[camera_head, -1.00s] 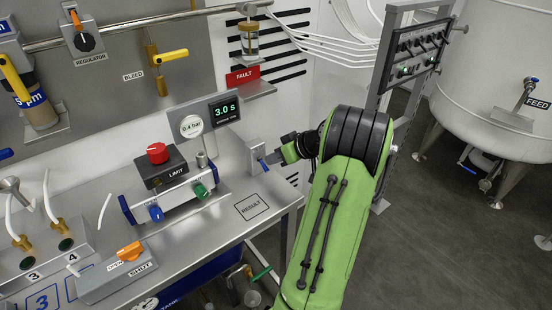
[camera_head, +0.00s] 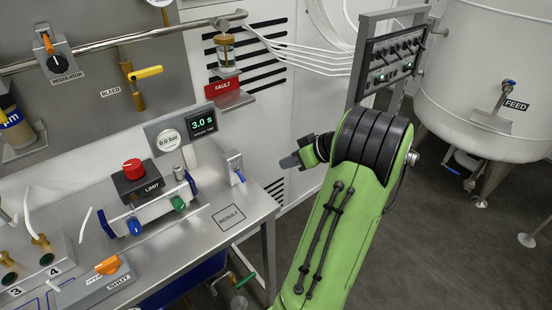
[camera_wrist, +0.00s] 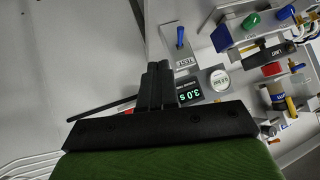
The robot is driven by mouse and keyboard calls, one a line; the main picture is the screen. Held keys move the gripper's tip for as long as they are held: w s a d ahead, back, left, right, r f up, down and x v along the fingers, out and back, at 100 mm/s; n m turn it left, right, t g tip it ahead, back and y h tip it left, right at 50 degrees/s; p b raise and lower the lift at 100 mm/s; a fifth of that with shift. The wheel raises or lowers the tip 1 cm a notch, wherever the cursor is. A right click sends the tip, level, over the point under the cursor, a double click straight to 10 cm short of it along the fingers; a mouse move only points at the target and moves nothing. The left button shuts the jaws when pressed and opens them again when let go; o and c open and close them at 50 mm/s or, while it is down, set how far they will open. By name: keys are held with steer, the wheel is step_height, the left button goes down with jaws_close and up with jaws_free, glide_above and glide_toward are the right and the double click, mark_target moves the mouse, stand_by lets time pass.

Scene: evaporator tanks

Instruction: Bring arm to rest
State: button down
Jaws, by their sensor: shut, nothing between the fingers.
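My green arm (camera_head: 335,225) reaches up from the bottom of the head view, right of the bench. My gripper (camera_head: 288,162) points left and is in the air, clear of the grey switch box with a blue lever (camera_head: 234,167) at the bench's back right corner. In the wrist view, the dark fingers of my gripper (camera_wrist: 153,72) are closed together and empty. That view also shows the switch box, labelled TEST (camera_wrist: 183,58), beyond the fingertips.
The bench (camera_head: 190,238) carries a LIMIT block with a red knob (camera_head: 132,168), a gauge (camera_head: 168,142) reading about 0.0 bar and a 3.0 s display (camera_head: 203,122). A panel frame (camera_head: 390,58) stands behind my arm. A FEED tank (camera_head: 480,85) is at right.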

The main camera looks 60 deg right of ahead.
steer(key=shift+s+a+r, duration=0.1)
steer(key=shift+s+r, duration=0.05)
steer(key=shift+s, duration=0.1)
stand_by(0.4)
steer(key=w+a+r+n+g+p, duration=0.15)
steer(key=w+a+r, duration=0.3)
steer(key=a, duration=0.55)
steer(key=w+a+r+g+p, duration=0.2)
steer(key=w+a+r, duration=0.25)
steer(key=a, duration=0.55)
steer(key=s+a+r+h+p, duration=0.1)
steer(key=s+a+r+p, duration=0.2)
steer(key=s+a, duration=1.2)
steer(key=shift+s+a+r+g, duration=0.2)
steer(key=shift+a+r+g, duration=0.15)
steer(key=shift+r, duration=0.15)
